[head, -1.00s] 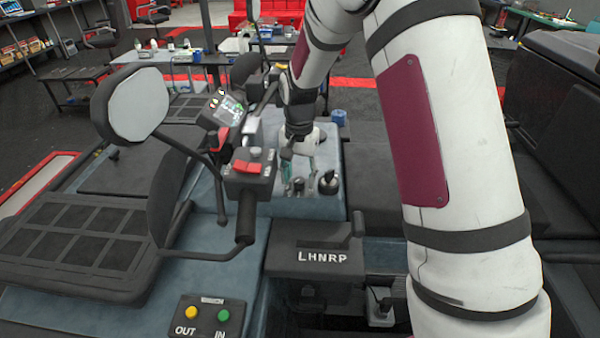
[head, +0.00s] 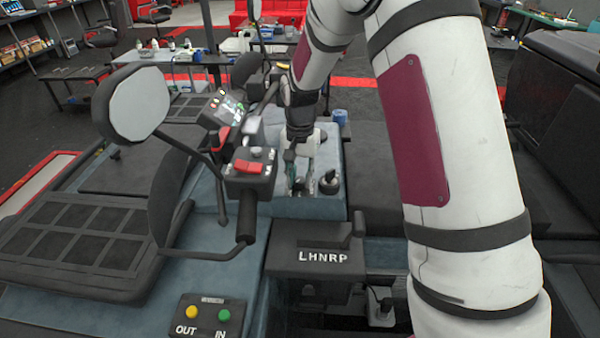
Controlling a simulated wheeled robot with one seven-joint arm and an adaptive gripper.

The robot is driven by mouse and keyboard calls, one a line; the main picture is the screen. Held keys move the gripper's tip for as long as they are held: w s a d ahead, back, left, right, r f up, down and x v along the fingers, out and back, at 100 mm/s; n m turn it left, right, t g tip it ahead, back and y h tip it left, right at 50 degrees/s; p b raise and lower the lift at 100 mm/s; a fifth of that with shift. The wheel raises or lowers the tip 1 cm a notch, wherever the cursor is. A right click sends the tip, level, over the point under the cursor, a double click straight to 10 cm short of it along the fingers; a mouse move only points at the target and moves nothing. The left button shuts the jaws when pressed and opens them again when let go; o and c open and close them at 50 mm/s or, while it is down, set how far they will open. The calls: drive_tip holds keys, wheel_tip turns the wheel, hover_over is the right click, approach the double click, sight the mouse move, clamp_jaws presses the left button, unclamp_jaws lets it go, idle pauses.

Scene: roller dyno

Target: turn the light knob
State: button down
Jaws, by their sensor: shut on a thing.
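My gripper (head: 300,172) points down at the small console behind the handlebar. Its fingers are shut on a small knob, which I take to be the light knob; it is mostly hidden between and behind the fingers. The grey-blue console top (head: 328,150) carries this knob. A separate black round knob (head: 328,182) stands just right of my gripper, apart from the fingers. I cannot read any label by the knobs.
The handlebar's switch box (head: 250,168) with a red switch stands close left of my gripper. A display (head: 226,108) and mirror (head: 136,104) are further left. A blue cup (head: 339,116) stands behind.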

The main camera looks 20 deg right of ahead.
sight(300, 179)
drive_tip(key=n, duration=0.3)
drive_tip(key=shift+n, duration=0.4)
drive_tip(key=shift+n+b, duration=0.35)
drive_tip(key=shift+n, duration=1.85)
drive_tip(key=c, duration=1.3)
unclamp_jaws()
wheel_tip(300, 179, up, 12)
drive_tip(key=shift+r, duration=0.1)
